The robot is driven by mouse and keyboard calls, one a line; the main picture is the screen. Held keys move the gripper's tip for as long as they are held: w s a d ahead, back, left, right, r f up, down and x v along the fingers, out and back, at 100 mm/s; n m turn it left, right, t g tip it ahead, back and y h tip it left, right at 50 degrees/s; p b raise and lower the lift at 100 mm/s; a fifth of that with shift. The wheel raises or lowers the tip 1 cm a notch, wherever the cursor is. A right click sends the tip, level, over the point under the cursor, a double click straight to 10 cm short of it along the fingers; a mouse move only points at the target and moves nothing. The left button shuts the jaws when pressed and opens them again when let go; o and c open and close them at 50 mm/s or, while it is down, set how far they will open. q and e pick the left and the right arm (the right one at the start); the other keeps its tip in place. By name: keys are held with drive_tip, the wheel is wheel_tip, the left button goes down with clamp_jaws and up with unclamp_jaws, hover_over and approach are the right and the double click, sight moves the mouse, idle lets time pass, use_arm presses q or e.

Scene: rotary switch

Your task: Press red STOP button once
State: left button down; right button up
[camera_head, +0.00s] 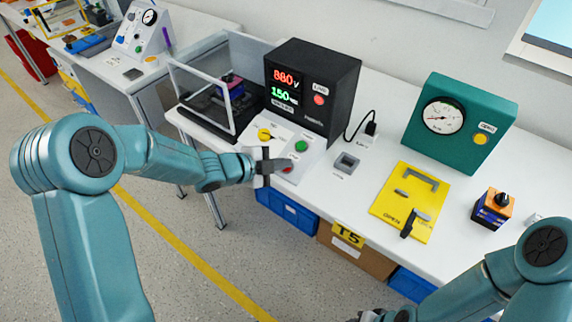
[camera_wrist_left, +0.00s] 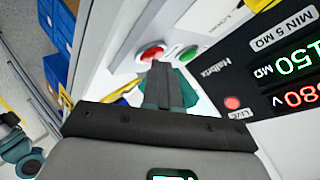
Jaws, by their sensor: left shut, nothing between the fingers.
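The red STOP button (camera_wrist_left: 152,53) shows in the left wrist view on a pale sloped panel, beside the green button (camera_wrist_left: 188,52). In the head view the green button (camera_head: 301,146) is clear, while the red one (camera_head: 288,170) is mostly hidden by my left gripper. My left gripper (camera_head: 290,163) is shut and empty, its tips over the panel's front part. In the left wrist view its fingertips (camera_wrist_left: 158,66) overlap the red button's near edge. I cannot tell whether they touch it.
A yellow knob (camera_head: 265,134) sits on the panel. A black meter box (camera_head: 345,75) stands behind it, with a clear-walled guard (camera_head: 190,82) to the left. A grey switch (camera_head: 346,163), yellow plate (camera_head: 388,202) and teal gauge box (camera_head: 470,125) stand to the right.

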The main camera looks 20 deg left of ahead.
use_arm(q)
drive_tip(key=shift+s+a+r+p, duration=0.1)
drive_tip(key=shift+s+r+p, duration=0.2)
drive_tip(key=shift+r+p, duration=0.35)
drive_tip(key=shift+r, duration=0.15)
drive_tip(key=r+p, duration=0.1)
drive_tip(key=s+r+p, duration=0.1)
drive_tip(key=r, duration=0.1)
drive_tip(key=r+p, duration=0.1)
drive_tip(key=shift+s+a+r, duration=0.2)
drive_tip(key=shift+a+r, duration=0.05)
drive_tip(key=shift+r, duration=0.05)
idle(0.7)
